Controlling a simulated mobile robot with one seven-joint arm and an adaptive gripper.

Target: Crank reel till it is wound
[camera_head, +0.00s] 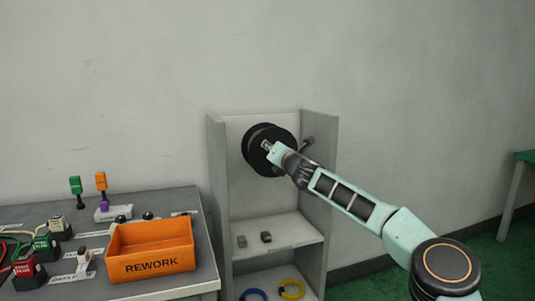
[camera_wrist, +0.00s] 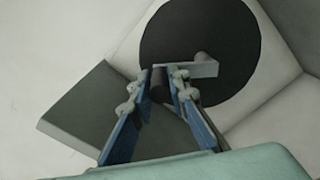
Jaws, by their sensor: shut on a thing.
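The reel (camera_head: 254,138) is a black round drum mounted in the upper bay of a grey cabinet. In the wrist view its dark face (camera_wrist: 225,35) fills the upper middle. A pale crank arm (camera_wrist: 203,69) runs across that face, and a dark cylindrical crank handle (camera_wrist: 159,88) stands at its left end. My gripper (camera_head: 267,146) reaches in from the right, in front of the reel. In the wrist view my gripper (camera_wrist: 168,75) is shut on the crank handle, with a fingertip on either side. In the head view my gripper hides the handle and part of the reel.
The grey cabinet (camera_head: 219,210) has side walls close around the reel. Its lower shelf holds two small dark blocks, with blue and yellow coils below. A workbench (camera_head: 200,240) with an orange REWORK bin (camera_head: 150,248) stands left. A green-topped table (camera_head: 526,156) is far right.

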